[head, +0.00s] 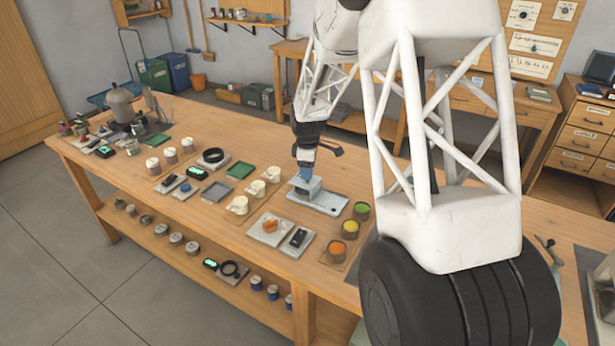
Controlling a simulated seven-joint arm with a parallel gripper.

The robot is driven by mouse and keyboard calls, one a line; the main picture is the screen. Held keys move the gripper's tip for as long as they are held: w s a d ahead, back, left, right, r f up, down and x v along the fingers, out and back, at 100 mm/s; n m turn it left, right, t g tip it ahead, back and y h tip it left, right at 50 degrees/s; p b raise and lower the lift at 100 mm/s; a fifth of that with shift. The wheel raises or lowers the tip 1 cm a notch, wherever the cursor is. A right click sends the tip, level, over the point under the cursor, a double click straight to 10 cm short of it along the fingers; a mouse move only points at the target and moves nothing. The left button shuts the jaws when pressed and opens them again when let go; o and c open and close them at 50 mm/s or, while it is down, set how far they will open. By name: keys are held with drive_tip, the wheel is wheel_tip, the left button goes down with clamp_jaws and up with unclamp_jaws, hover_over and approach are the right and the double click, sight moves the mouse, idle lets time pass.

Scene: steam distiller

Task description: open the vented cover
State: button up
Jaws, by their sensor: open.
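My gripper (303,175) points down over the middle of the long wooden table, with its blue fingertips at a small grey box-like part (309,187). This part stands on a flat light-grey base (328,203). The fingers are open; at this size I cannot tell whether they touch the part. No vent slots can be made out, so I cannot tell for sure whether this part is the vented cover. A grey rounded vessel with a domed top (121,103) stands at the far left end of the table, well away from my gripper.
Three cups with green, yellow and orange tops, the yellow one (350,228) in the middle, stand right of the base. Cream cups (257,188) stand left of it. A tray with an orange item (269,229) lies in front. Bare wood (215,123) is free behind.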

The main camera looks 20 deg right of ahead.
sight(305, 182)
drive_tip(key=shift+f, duration=1.55)
clamp_jaws()
